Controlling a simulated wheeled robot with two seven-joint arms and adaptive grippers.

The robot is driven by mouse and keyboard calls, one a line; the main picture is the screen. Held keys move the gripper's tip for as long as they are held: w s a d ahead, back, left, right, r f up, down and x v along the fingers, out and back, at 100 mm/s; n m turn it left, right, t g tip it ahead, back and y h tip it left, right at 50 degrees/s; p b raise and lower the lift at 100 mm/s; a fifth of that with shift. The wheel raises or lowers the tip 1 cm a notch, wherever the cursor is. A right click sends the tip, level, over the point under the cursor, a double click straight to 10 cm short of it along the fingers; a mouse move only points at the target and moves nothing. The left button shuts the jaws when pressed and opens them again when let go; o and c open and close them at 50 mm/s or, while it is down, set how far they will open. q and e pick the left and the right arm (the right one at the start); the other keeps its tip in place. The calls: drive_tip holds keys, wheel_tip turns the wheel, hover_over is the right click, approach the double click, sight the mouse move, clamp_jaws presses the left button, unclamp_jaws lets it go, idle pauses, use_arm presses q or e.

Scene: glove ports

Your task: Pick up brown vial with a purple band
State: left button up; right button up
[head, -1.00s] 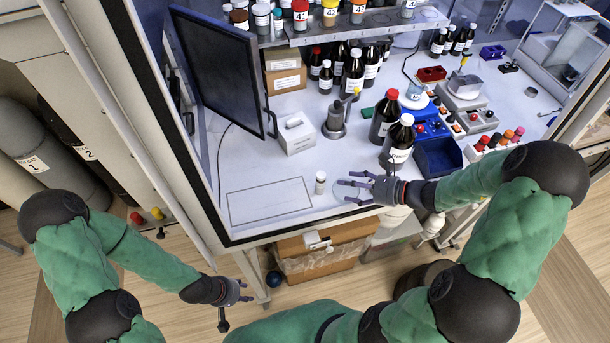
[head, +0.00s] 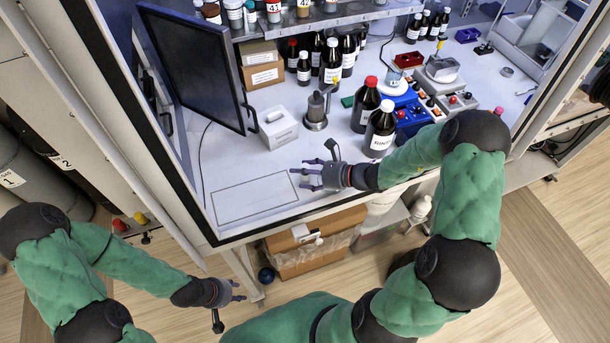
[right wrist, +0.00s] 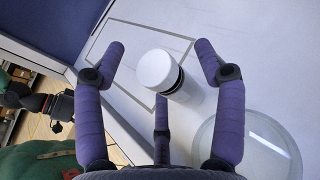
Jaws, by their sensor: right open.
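A small vial with a white cap (right wrist: 158,70) stands between the spread fingers of my right gripper (right wrist: 160,80) in the right wrist view. A dark band shows under its cap and its side looks white; I see no brown or purple on it. In the head view my right gripper (head: 305,176) is open low over the worktop, and the vial is hard to make out among its fingers. The fingers do not clearly touch the vial. My left gripper (head: 238,291) is outside the cabinet, below its front edge, with its fingers apart and empty.
A clear round dish (right wrist: 250,145) lies right of the vial. Two large dark bottles, red-capped (head: 366,105) and white-capped (head: 380,130), stand behind my right forearm. A white box (head: 278,128) and a metal stand (head: 317,112) are farther back. The outlined rectangle (head: 250,200) is bare.

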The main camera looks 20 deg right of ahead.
drive_tip(key=c, duration=1.1)
drive_tip(key=shift+r, duration=0.1)
